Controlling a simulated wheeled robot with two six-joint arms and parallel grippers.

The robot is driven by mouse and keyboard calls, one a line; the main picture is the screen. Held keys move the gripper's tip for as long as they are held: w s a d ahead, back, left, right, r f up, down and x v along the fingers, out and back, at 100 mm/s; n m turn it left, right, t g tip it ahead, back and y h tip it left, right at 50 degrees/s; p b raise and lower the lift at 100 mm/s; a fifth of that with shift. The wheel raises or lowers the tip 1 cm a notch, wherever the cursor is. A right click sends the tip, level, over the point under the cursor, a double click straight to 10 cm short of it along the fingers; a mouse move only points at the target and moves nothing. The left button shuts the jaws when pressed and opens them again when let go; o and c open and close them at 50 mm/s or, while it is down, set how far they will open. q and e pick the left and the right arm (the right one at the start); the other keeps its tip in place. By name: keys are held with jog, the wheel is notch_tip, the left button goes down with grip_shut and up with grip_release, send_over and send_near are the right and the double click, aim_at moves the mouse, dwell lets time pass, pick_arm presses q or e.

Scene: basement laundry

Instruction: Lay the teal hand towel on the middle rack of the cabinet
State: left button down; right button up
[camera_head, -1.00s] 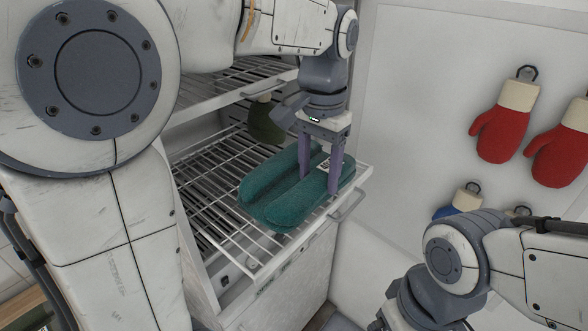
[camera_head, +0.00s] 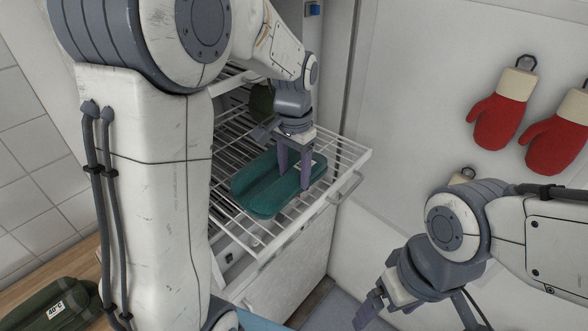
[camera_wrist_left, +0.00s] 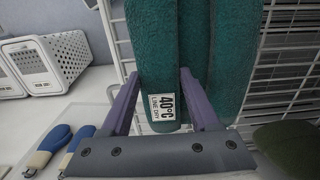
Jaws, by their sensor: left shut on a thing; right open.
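The teal hand towel (camera_head: 262,188) is a folded, ridged bundle with a white "40°C" label, lying level at the pulled-out wire rack (camera_head: 335,170) of the cabinet. I cannot tell whether it rests on the wires or hovers just over them. My left gripper (camera_head: 294,178) points down and is shut on the towel's right end. In the left wrist view the towel (camera_wrist_left: 155,40) runs between its two purple fingers (camera_wrist_left: 158,95), with the label near the palm. My right gripper (camera_head: 374,308) is open and empty at the lower middle, away from the cabinet.
A dark green item (camera_head: 262,102) sits deeper in the cabinet. Another dark green bundle (camera_head: 45,312) lies on a wooden surface at lower left. Red mitts (camera_head: 497,110) hang on the right wall. The wrist view shows white baskets (camera_wrist_left: 62,58) and blue mitts (camera_wrist_left: 66,143).

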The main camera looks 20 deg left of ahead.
pick_arm(q)
jog(key=shift+f, duration=0.2)
jog(key=shift+c, duration=0.6)
grip_release()
jog(key=shift+r, duration=0.1)
jog(key=shift+r, duration=0.1)
notch_tip(320, 180, up, 12)
jog(key=b, duration=0.1)
